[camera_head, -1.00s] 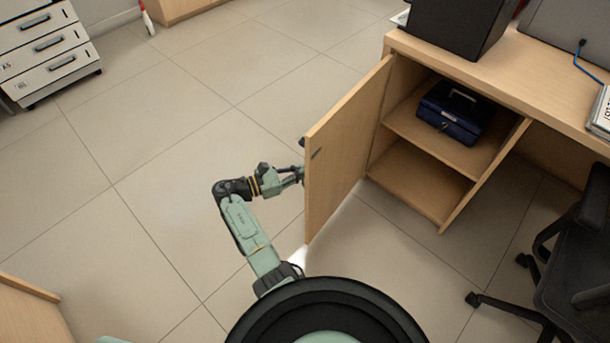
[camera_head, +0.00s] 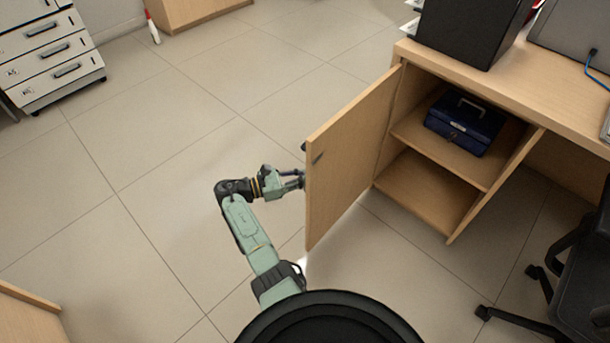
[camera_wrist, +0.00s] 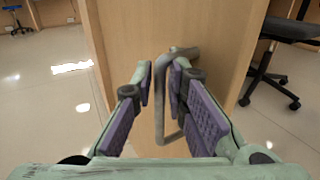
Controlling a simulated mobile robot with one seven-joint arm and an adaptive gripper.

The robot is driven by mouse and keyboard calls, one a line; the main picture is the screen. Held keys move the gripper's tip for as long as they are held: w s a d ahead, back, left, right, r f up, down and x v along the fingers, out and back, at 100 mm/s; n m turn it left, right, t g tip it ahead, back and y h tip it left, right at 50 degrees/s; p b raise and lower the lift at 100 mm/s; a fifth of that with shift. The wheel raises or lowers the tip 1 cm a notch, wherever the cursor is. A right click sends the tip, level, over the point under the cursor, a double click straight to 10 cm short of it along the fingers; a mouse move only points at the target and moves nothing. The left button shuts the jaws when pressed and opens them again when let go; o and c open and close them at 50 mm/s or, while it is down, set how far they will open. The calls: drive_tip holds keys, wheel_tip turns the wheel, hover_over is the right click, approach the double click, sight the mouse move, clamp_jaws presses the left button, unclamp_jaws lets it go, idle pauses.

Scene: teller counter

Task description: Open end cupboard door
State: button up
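The end cupboard door (camera_head: 345,160) is a light wood panel standing swung well out from the cupboard (camera_head: 430,195), so its inside shelves show. In the wrist view the door's outer face (camera_wrist: 205,30) fills the middle, with a grey bar handle (camera_wrist: 161,100) on it. My gripper (camera_wrist: 161,82) is at the handle, with its purple-padded fingers apart. The handle bar lies between the fingers, nearer the right one, with a gap on the left. In the head view my gripper (camera_head: 298,180) is at the door's outer side, its tips partly hidden behind the door.
A blue cash box (camera_head: 465,122) sits on the upper shelf. A black office chair (camera_head: 570,280) stands at the right. A drawer unit (camera_head: 50,60) is at the far left. The floor left of my arm is clear. A wood edge (camera_head: 25,310) shows at lower left.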

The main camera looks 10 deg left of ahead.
drive_tip(key=shift+o, duration=1.4)
drive_tip(key=shift+a, duration=0.1)
drive_tip(key=v, duration=1.2)
